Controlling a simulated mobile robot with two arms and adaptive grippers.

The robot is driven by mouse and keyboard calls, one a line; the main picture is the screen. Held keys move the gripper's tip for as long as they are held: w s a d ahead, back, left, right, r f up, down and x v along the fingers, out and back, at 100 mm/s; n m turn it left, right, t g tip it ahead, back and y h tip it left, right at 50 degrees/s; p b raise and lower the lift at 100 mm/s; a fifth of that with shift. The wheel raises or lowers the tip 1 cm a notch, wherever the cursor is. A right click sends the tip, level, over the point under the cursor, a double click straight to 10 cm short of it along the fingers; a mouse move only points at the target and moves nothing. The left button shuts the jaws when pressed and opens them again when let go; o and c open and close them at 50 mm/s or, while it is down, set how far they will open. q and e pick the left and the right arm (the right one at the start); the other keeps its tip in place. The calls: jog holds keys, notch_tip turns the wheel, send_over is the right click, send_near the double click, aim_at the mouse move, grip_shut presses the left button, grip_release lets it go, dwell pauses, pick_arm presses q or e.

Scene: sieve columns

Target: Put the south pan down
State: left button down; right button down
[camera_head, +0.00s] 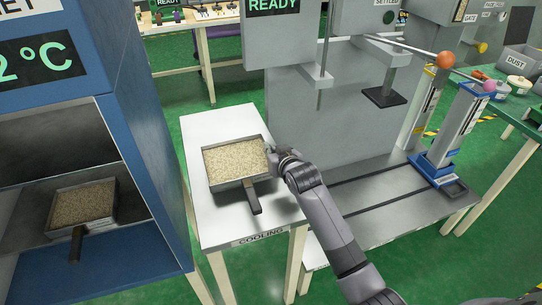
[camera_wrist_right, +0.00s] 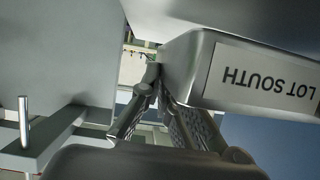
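The south pan (camera_head: 228,181) is a shallow grey square pan filled with pale grains, with a dark handle toward the front. It is level at the white cooling table (camera_head: 205,132); I cannot tell whether its base fully rests there. In the right wrist view its wall carries an upside-down "LOT SOUTH" label (camera_wrist_right: 265,78). My right gripper (camera_head: 272,150) is at the pan's right side, toward the far corner. In the wrist view its fingers (camera_wrist_right: 158,88) close together around the wall's edge at that corner. My left gripper is not in view.
A blue cabinet (camera_head: 146,150) with a temperature display stands left, holding a similar filled pan (camera_head: 82,204). A grey machine (camera_head: 335,115) with a rod and bench stands right of the table. Blue-based columns (camera_head: 458,125) stand farther right. Bare table shows in front of the pan.

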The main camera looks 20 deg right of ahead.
jog(key=shift+f, duration=0.85)
jog(key=shift+f, duration=0.1)
jog(key=shift+f, duration=0.5)
jog(key=c, duration=2.3)
grip_release()
jog(key=shift+f, duration=0.15)
jog(key=o, duration=0.5)
jog(key=shift+s+f, duration=0.1)
